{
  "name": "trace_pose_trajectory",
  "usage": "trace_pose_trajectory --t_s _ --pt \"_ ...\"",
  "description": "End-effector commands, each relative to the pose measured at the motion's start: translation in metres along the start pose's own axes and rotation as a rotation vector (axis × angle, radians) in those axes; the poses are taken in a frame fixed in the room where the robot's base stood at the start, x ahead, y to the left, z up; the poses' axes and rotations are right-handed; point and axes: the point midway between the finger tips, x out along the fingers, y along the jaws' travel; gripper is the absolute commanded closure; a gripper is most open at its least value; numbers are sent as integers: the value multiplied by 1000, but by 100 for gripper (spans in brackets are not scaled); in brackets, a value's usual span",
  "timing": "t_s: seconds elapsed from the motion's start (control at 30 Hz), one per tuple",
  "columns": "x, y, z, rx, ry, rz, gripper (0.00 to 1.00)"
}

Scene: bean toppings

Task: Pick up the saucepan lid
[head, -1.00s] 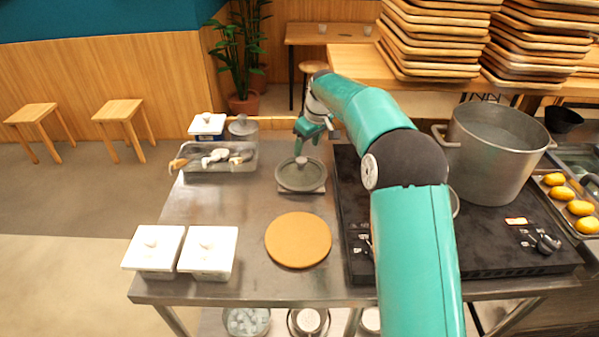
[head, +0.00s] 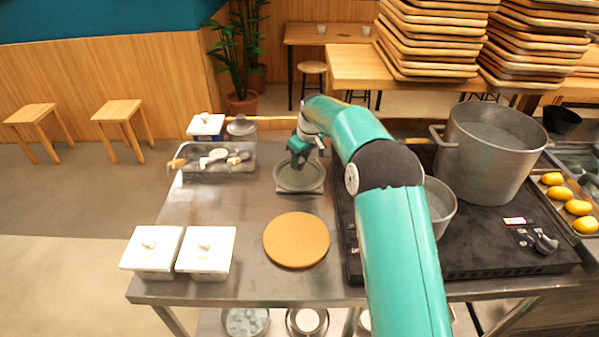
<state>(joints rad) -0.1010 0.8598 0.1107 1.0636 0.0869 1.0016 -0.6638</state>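A grey saucepan (head: 442,217) stands on the black stove, partly hidden behind my arm.
A round wooden board (head: 297,240) lies in front of the lid. Two white lidded containers (head: 206,250) stand at front left. A utensil tray (head: 218,172) is at back left. A large pot (head: 490,160) stands on the stove.

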Motion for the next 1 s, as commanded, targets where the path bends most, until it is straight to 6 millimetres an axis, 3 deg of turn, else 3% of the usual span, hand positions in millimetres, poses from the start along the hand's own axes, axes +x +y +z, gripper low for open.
trace_pose_trajectory --t_s 0.03,0.17,0.67,0.87,1.0 --pt "0 0 0 0 0 0 75" --pt "0 0 0 0 0 0 100" --pt "-10 0 -3 0 1 0 100" --pt "-41 0 -12 0 5 2 100" --pt "-75 1 -22 -1 5 3 100"
